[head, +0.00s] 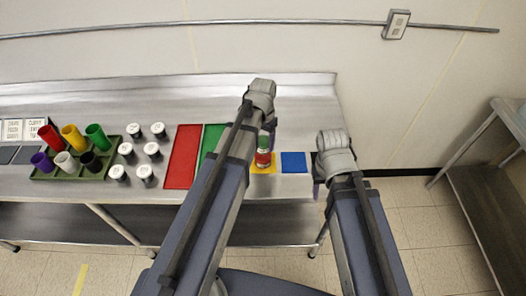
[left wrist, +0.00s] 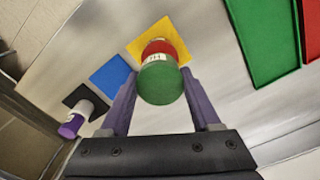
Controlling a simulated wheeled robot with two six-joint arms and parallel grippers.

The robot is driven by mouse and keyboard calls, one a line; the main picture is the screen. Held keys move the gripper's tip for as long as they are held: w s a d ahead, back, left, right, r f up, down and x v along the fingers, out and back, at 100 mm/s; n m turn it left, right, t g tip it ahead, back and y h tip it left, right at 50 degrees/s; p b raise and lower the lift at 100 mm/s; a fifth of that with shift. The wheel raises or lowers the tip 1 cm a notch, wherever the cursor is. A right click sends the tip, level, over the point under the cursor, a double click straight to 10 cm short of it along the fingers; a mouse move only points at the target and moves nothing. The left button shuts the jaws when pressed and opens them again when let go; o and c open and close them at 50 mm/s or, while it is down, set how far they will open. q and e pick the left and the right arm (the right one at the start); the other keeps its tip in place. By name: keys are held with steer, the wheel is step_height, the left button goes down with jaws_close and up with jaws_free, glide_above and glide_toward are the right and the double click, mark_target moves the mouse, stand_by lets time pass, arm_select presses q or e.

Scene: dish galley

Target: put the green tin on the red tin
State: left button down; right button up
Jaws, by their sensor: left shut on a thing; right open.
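The green tin (head: 263,142) is between the fingertips of my left gripper (left wrist: 160,78), which is shut on it. It also shows large in the left wrist view (left wrist: 160,84). The red tin (head: 263,160) stands upright on the yellow mat (head: 270,170), directly below the green tin. In the left wrist view the red tin (left wrist: 168,48) is partly hidden behind the green one. The two look lined up; I cannot tell if they touch. My right gripper (head: 318,186) is open at the table's right end, mostly hidden by its wrist.
A blue mat (head: 294,162) lies right of the yellow one. Red (head: 183,156) and green (head: 212,138) mats lie left. Several jars and a green rack (head: 60,176) of cups stand further left.

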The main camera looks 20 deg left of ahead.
mark_target(263, 148)
arm_select(q)
steer(key=shift+f+b, duration=1.8)
steer(key=shift+f, duration=0.2)
steer(key=shift+c, duration=0.5)
jaws_free()
steer(key=shift+r, duration=0.15)
step_height(263, 148, up, 12)
steer(key=p, duration=1.2)
steer(key=shift+r, duration=0.1)
steer(key=s+d+y, duration=0.1)
steer(key=s+d, duration=0.9)
steer(key=s, duration=0.4)
steer(key=shift+s+d+m, duration=0.15)
steer(key=shift+d+m, duration=0.1)
steer(key=shift+m, duration=0.15)
